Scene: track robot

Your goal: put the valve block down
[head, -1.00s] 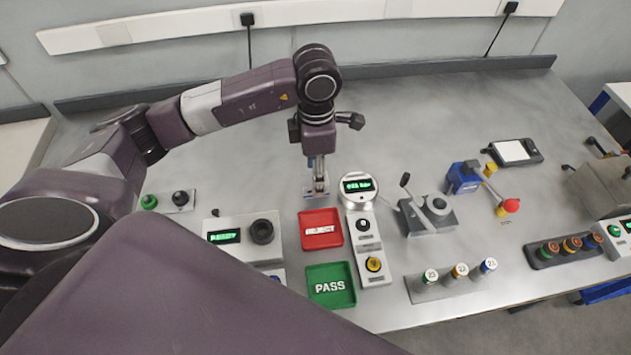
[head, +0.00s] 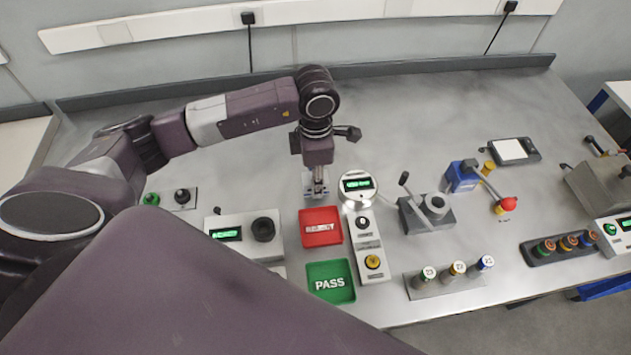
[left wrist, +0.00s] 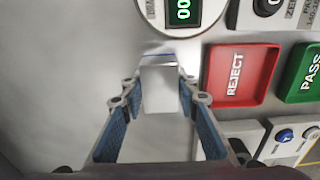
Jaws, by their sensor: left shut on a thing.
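My left gripper (head: 317,192) points down at the bench, just behind the red REJECT tray (head: 320,229) and left of the round gauge with a green display (head: 358,187). In the left wrist view my left gripper (left wrist: 160,95) has its blue-padded fingers on both sides of a plain silvery block, the valve block (left wrist: 160,78). It is shut on the block. The block is beside the gauge and the REJECT tray, not in a tray. I cannot tell whether its underside touches the bench. The right gripper is not in view.
The green PASS tray (head: 330,283) is in front of the REJECT tray. A grey box with a black knob (head: 263,230) stands to the left. A lever fixture (head: 428,216) and a rack of labelled plugs (head: 447,284) are to the right. The back of the bench is clear.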

